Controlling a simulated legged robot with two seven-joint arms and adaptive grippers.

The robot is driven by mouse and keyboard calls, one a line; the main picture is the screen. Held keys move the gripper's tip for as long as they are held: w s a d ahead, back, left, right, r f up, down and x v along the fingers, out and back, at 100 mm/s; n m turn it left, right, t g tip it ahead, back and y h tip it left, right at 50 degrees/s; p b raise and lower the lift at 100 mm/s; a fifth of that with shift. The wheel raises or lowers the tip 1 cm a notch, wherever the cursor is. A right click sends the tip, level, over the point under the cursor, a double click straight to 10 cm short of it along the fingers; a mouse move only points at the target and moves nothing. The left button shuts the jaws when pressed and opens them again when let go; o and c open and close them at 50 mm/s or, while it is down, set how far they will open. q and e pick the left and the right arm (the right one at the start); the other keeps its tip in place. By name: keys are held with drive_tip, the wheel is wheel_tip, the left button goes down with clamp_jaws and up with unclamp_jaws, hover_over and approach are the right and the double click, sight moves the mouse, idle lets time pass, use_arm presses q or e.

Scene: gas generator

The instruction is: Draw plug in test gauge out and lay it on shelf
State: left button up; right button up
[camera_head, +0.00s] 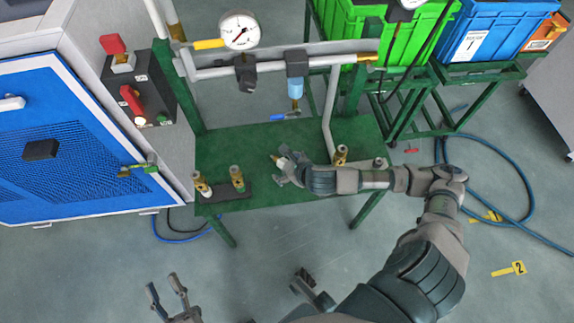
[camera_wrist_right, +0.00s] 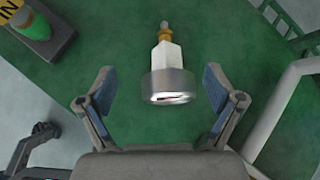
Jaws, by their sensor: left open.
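A plug (camera_wrist_right: 172,72) with a silver collar, white body and brass tip is over the green shelf (camera_wrist_right: 110,40) in the right wrist view. I cannot tell whether it touches the shelf. My right gripper (camera_wrist_right: 160,92) is open, with a finger on each side of the plug and a gap to both. In the head view, my right gripper (camera_head: 280,167) is low over the middle of the shelf (camera_head: 255,140), with the plug's pale tip (camera_head: 274,158) at its front. A round test gauge (camera_head: 240,31) sits on the pipe above. My left gripper (camera_head: 167,284) is open and empty at the lower left.
Brass fittings (camera_head: 237,178) stand on a dark block at the shelf's front left. Another brass fitting (camera_head: 340,154) is behind my right forearm. A blue cabinet (camera_head: 70,140) stands left, and green (camera_head: 400,40) and blue (camera_head: 485,40) crates behind. A hose (camera_head: 525,190) lies on the floor right.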

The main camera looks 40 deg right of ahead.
drive_tip(key=shift+r, duration=0.1)
wheel_tip(320, 180, up, 10)
idle(0.4)
drive_tip(key=shift+f, duration=0.2)
idle(0.3)
